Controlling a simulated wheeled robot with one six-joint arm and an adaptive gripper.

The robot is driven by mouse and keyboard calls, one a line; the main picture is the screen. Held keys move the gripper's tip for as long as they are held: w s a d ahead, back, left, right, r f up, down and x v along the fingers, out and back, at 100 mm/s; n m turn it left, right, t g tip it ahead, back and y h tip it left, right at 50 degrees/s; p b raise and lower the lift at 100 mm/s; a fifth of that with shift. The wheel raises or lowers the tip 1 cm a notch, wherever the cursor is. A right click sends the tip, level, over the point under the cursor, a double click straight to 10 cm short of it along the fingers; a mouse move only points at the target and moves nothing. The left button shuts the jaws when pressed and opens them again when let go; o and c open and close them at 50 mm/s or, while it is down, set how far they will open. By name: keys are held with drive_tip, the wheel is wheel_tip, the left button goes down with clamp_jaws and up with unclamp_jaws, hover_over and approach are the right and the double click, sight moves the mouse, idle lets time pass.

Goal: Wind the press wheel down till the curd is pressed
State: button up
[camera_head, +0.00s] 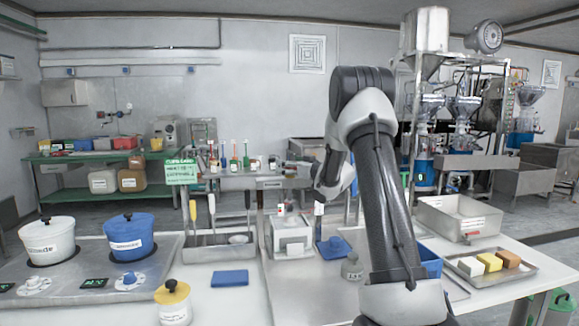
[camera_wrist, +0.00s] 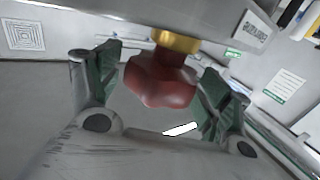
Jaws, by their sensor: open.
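A dark red lobed knob (camera_wrist: 161,82) on a gold collar (camera_wrist: 175,40) hangs below a grey metal body in the wrist view. It looks like a turning handle; I cannot tell whether it is the press wheel. My gripper (camera_wrist: 162,77) is open, with one green-padded finger on each side of the knob. I see no firm grip, and contact is unclear. In the head view my arm hides part of the area around the gripper, and I cannot make out the knob there. I cannot identify the curd or a press plate in either view.
On the near counter stand a white pot (camera_head: 47,241), a blue pot (camera_head: 128,238), a yellow-lidded jar (camera_head: 173,302), a utensil tray (camera_head: 219,252) and a white box (camera_head: 292,236). A tray of coloured blocks (camera_head: 491,265) and a metal basin (camera_head: 458,219) are at right.

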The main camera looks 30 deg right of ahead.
drive_tip(key=shift+c, duration=0.3)
drive_tip(key=c, duration=1)
drive_tip(key=shift+o, duration=0.2)
drive_tip(key=shift+h, duration=0.3)
drive_tip(key=m+h, duration=0.1)
drive_tip(key=h, duration=0.1)
drive_tip(key=m+h, duration=0.2)
drive_tip(key=h, duration=0.1)
drive_tip(key=shift+a+m+t, duration=0.15)
drive_tip(key=shift+m+t, duration=0.15)
drive_tip(key=shift+m+g+h, duration=0.4)
drive_tip(key=shift+m+h, duration=0.7)
drive_tip(key=shift+h, duration=0.55)
drive_tip(key=shift+m+g+h, duration=0.4)
drive_tip(key=shift+m+h, duration=0.7)
drive_tip(key=shift+h, duration=0.55)
